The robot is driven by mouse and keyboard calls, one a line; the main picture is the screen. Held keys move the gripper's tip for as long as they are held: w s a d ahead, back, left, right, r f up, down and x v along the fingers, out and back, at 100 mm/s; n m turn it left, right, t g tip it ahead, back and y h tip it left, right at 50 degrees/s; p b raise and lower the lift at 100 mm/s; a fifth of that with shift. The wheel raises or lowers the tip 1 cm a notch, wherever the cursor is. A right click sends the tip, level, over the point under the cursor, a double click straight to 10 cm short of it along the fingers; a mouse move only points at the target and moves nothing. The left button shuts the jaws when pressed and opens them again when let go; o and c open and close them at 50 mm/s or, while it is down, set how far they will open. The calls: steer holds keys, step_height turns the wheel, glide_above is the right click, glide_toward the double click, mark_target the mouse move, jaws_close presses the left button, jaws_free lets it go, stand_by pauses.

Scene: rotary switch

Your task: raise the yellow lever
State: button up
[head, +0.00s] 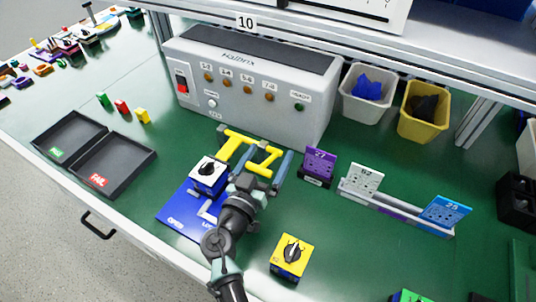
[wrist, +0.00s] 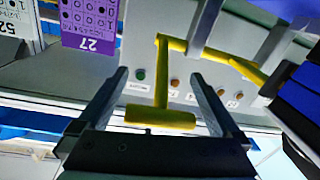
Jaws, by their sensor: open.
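The yellow lever (head: 261,167) is on the blue fixture (head: 177,213), in front of the grey control box. In the wrist view its T-shaped handle (wrist: 160,116) lies between the two fingers of my gripper (wrist: 160,100), with clear gaps on both sides. My gripper (head: 266,170) is open around the handle in the head view, and its fingers do not appear to press on it. Another yellow bar (head: 238,138) runs behind and left of the handle. My wrist and arm hide part of the fixture.
The grey box (head: 248,85) stands just behind the fixture. A black-and-white rotary switch (head: 208,172) is left of my gripper, and a yellow switch box (head: 290,256) is front right. A purple card (head: 319,162) stands close on the right. Black trays (head: 113,163) lie left.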

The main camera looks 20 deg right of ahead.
steer(key=shift+c, duration=0.2)
steer(key=shift+d, duration=0.1)
jaws_close()
